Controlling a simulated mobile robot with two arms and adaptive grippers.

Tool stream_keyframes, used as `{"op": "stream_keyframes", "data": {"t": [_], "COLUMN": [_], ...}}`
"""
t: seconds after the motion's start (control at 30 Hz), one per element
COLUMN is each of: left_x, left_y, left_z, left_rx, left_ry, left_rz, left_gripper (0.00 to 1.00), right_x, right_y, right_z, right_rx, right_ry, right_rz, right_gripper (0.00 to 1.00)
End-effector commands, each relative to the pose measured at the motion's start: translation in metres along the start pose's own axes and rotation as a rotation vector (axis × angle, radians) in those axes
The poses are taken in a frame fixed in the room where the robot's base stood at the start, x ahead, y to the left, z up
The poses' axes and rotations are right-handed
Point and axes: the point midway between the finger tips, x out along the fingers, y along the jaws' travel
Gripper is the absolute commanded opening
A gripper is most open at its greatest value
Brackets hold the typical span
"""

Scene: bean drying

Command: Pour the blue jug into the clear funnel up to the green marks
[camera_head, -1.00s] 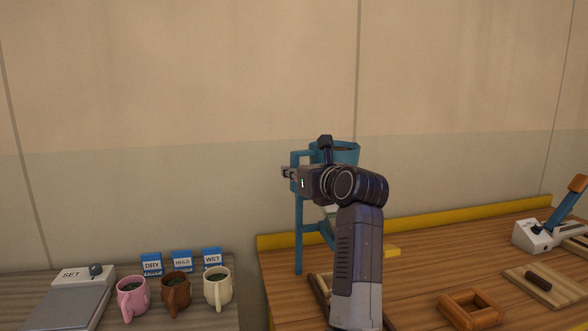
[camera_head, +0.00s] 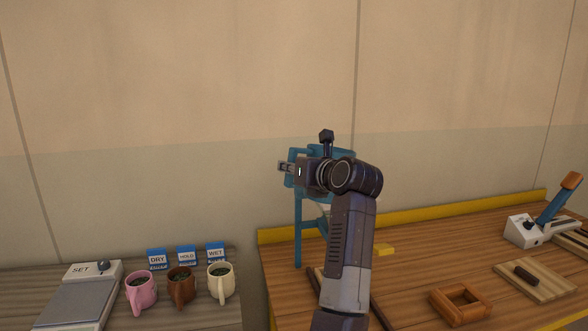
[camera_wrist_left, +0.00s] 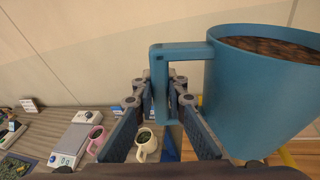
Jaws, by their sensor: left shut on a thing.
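The blue jug (camera_wrist_left: 262,88), full of dark brown beans, fills the right of the left wrist view. Its handle (camera_wrist_left: 158,85) is between the fingers of my left gripper (camera_wrist_left: 162,98), which is shut on it. In the head view the jug (camera_head: 340,156) is up in the air, mostly behind my left gripper (camera_head: 286,168) and wrist. A blue stand (camera_head: 298,235) rises from the wooden table just below. Something pale shows in a gap beside my forearm; I cannot tell whether it is the clear funnel. No green marks show. My right gripper is not in view.
On the left grey table are a scale marked SET (camera_head: 75,300), a pink mug (camera_head: 141,292), a brown mug (camera_head: 181,287), a cream mug (camera_head: 221,284) and several label cards (camera_head: 186,256). A wooden frame (camera_head: 460,304) and a lever device (camera_head: 530,230) stand at right.

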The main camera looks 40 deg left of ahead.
Motion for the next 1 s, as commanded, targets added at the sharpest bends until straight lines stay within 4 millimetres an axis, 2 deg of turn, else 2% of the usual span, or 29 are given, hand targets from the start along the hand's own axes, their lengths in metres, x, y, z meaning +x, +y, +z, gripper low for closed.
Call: {"op": "stream_keyframes", "data": {"t": [0.27,0.7,1.0], "left_x": [-0.001,-0.004,-0.005], "left_y": [0.001,0.005,0.005], "left_z": [0.004,0.018,0.017], "left_rx": [0.001,0.054,0.055], "left_ry": [-0.002,0.02,0.02], "left_rz": [0.023,0.279,0.297], "left_gripper": [0.0,0.0,0.0], "right_x": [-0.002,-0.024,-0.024], "right_y": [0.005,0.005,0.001], "right_z": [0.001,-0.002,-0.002], "right_rx": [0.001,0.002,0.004], "right_ry": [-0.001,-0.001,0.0], "right_rz": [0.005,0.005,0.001], "right_gripper": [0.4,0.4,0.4]}}
